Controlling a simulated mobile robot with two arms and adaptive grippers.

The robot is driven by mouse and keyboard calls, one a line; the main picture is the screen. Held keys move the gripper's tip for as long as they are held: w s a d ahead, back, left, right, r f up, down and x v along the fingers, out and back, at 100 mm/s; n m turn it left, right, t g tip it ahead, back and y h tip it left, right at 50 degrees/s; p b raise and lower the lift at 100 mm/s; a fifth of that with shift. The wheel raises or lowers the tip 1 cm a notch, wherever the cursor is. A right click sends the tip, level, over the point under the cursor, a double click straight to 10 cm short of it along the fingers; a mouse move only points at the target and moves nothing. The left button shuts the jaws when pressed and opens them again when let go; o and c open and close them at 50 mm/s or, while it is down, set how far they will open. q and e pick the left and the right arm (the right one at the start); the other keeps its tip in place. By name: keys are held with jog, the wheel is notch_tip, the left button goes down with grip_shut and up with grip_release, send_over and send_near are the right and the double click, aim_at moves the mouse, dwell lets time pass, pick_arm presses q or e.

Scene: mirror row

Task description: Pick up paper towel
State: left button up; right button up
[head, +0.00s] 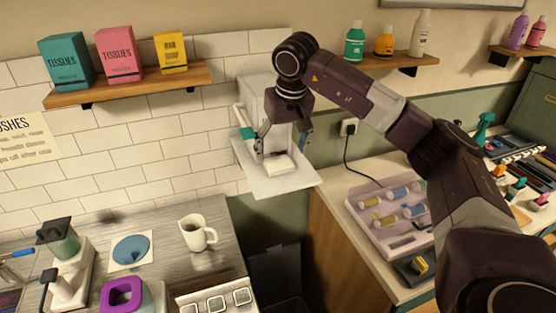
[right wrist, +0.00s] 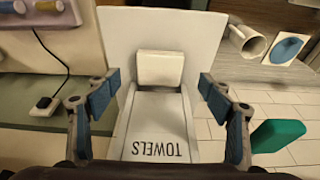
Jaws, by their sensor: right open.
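A white block, which looks like the paper towel (head: 279,165), lies on a pale plate (head: 300,181) below a white wall dispenser (head: 253,92). In the right wrist view the paper towel (right wrist: 160,68) sits just beyond the sloped dispenser front (right wrist: 153,125) marked TOWELS, against the plate (right wrist: 180,25). My right gripper (head: 284,143) is in front of the dispenser with fingers apart and pointing down. In the right wrist view its open fingers (right wrist: 158,95) stand on either side of the dispenser, short of the paper towel, with nothing between them gripped. My left gripper is out of view.
A green lever (right wrist: 278,136) sticks out beside the dispenser. A white mug (head: 197,234) stands on the metal counter at lower left. A shelf (head: 130,85) holds tissue boxes. A tray of rolls (head: 390,215) lies on the right counter. A dark bin-like gap is below the plate.

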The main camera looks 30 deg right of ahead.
aim_at(278, 162)
jog(key=shift+w+d+r+p, duration=0.1)
jog(key=shift+w+p, duration=0.25)
jog(key=shift+w, duration=0.15)
jog(key=p+x, duration=0.1)
jog(key=x, duration=0.4)
jog(key=c, duration=0.9)
